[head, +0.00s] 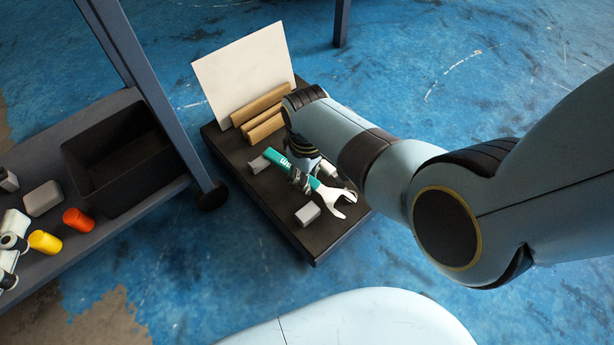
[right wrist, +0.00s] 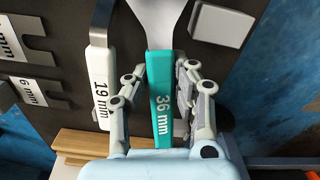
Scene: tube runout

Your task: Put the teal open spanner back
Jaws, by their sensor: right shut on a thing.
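The teal open spanner (head: 325,187) has a bare metal open jaw and points down to the right in the head view. My right gripper (head: 303,176) is shut on its teal handle above a dark platform (head: 250,187). In the right wrist view the handle (right wrist: 161,95), marked 36 mm, lies between the two fingers of this gripper (right wrist: 160,95). The jaw end runs out of the top of that view. A grey-white jointed part at the left edge of the head view looks like my left gripper (head: 12,243); its fingertips are unclear.
A white-handled spanner (right wrist: 102,85) marked 19 mm lies close beside my right gripper's left finger. Pale blocks (head: 308,214) and wooden slats (head: 262,104) sit on the platform, with a white panel (head: 243,68) behind. A cart at left holds a black bin (head: 122,165).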

